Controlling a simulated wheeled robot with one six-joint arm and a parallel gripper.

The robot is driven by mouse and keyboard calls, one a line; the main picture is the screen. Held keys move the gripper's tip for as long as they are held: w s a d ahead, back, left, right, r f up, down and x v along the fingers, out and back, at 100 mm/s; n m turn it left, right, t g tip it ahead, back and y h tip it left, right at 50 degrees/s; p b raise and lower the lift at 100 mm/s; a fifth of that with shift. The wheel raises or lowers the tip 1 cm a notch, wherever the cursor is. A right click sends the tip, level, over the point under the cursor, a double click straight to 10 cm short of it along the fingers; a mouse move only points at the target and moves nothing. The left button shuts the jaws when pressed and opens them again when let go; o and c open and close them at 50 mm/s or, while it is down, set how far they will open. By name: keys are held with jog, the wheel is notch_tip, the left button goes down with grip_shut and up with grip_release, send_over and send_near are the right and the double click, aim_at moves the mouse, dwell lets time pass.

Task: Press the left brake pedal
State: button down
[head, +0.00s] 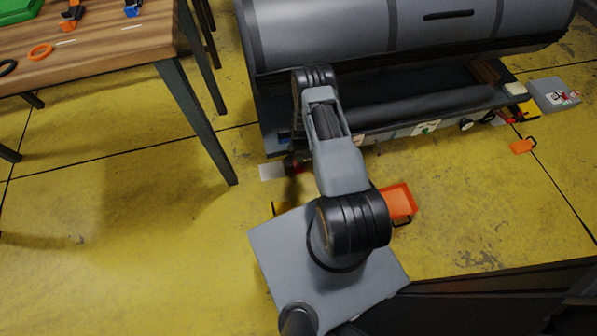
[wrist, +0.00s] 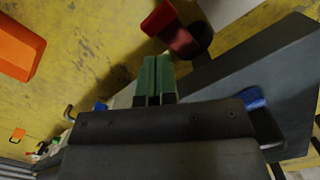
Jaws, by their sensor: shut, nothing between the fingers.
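My gripper (wrist: 157,78) shows in the wrist view with its two green-tipped fingers together and nothing between them. Just beyond the fingertips is a red part (wrist: 163,20) with a dark rounded piece beside it; this may be the left brake pedal, but I cannot tell for sure. The fingertips look apart from it, though the depth is unclear. In the head view a small bit of red (head: 296,168) shows low at the left front of the grey machine (head: 350,30). My arm hides most of that spot and the gripper there.
An orange tray-like thing (head: 402,198) lies on the yellow floor beside my arm. A smaller orange one (head: 522,146) and a grey box (head: 553,94) are at the right. A wooden table (head: 110,45) stands at the left. The floor between table and machine is mostly clear.

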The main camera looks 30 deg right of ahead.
aim_at(299, 169)
jog(key=shift+f, duration=0.1)
dwell(0.3)
jog(key=shift+s+a+f+b, duration=0.15)
jog(key=shift+f+b, duration=0.9)
jog(key=shift+f, duration=0.7)
jog(key=shift+s+a+f+b, duration=0.1)
jog(key=shift+f+b, duration=0.9)
jog(key=shift+f, duration=0.7)
